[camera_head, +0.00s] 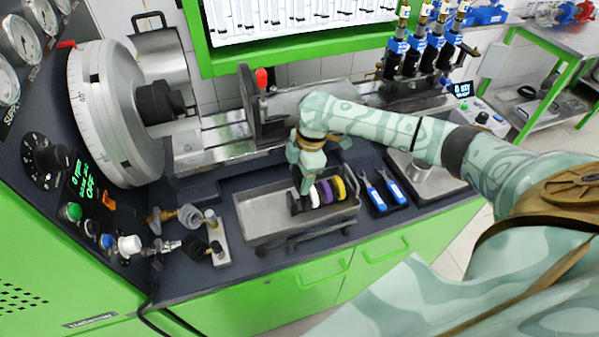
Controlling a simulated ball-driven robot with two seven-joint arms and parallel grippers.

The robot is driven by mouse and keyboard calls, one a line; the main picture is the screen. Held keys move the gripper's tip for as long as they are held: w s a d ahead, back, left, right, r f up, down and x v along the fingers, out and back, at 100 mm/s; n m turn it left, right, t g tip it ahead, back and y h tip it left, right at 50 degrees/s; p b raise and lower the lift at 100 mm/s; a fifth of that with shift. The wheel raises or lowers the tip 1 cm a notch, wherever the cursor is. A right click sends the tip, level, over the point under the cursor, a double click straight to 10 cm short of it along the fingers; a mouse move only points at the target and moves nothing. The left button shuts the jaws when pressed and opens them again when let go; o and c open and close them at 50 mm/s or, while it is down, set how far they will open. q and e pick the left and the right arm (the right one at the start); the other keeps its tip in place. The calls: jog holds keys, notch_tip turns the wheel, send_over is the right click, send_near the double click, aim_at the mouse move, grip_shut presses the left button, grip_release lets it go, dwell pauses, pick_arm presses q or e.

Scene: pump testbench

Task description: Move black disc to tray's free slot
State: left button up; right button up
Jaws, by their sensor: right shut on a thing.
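The metal tray (258,213) stands on the dark bench top in the middle of the view. In its right part several discs stand upright in a row: a white disc (314,197), a purple disc (326,192) and a yellow disc (338,188). The black disc (295,205) is at the left end of this row, under my right gripper (304,188). My right gripper points down over the tray and is shut on the black disc, its fingers partly hiding it. I cannot tell whether the disc touches the tray floor. My left gripper is not in view.
The left part of the tray is bare. Blue-handled tools (385,190) lie right of the tray. Brass fittings and a valve block (215,240) stand to its left. The testbench rail and a red-knobbed lever (262,80) rise behind, and a large dial (100,115) stands at left.

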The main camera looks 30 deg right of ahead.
notch_tip(320, 180, down, 4)
jog(key=b, duration=0.3)
jog(key=shift+r+b, duration=0.15)
jog(key=shift+b, duration=0.25)
jog(key=shift+f, duration=1.05)
jog(key=shift+f, duration=0.5)
jog(key=shift+f, duration=0.35)
jog(key=shift+f, duration=0.45)
dwell(0.4)
